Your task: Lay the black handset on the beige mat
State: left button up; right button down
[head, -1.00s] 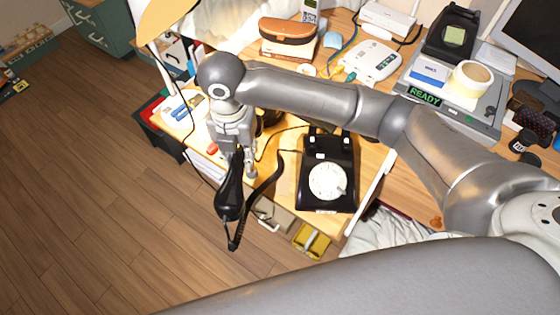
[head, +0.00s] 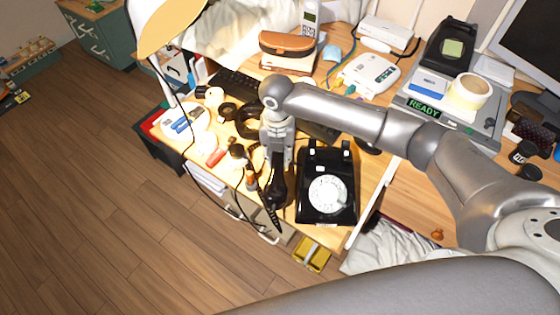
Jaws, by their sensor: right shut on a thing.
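My right gripper (head: 278,166) reaches down from the wrist in the middle of the head view and is shut on the black handset. The black handset (head: 277,192) hangs below the fingers, long end roughly upright in the picture, just left of the black dial phone (head: 328,190). A dark cord runs beside it. I cannot tell whether the handset touches the desk. I cannot pick out the beige mat. My left gripper is not in view.
Left of the gripper the desk is crowded with a lamp, small dark items, a red object (head: 216,157) and a black keyboard (head: 238,86). A yellow box (head: 312,253) stands below the desk's front edge. Open wooden floor (head: 90,210) lies left.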

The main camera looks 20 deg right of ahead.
aim_at(280, 163)
jog(key=shift+w+d+f, duration=0.1)
jog(key=shift+d+f, duration=0.15)
jog(key=shift+f, duration=0.05)
jog(key=shift+w+f, duration=0.1)
jog(key=shift+f, duration=1.5)
jog(key=shift+f, duration=0.15)
jog(key=c, duration=1.1)
grip_release()
jog(key=shift+d, duration=0.1)
notch_tip(280, 163, up, 12)
jog(key=shift+r, duration=0.2)
jog(key=shift+f, duration=0.1)
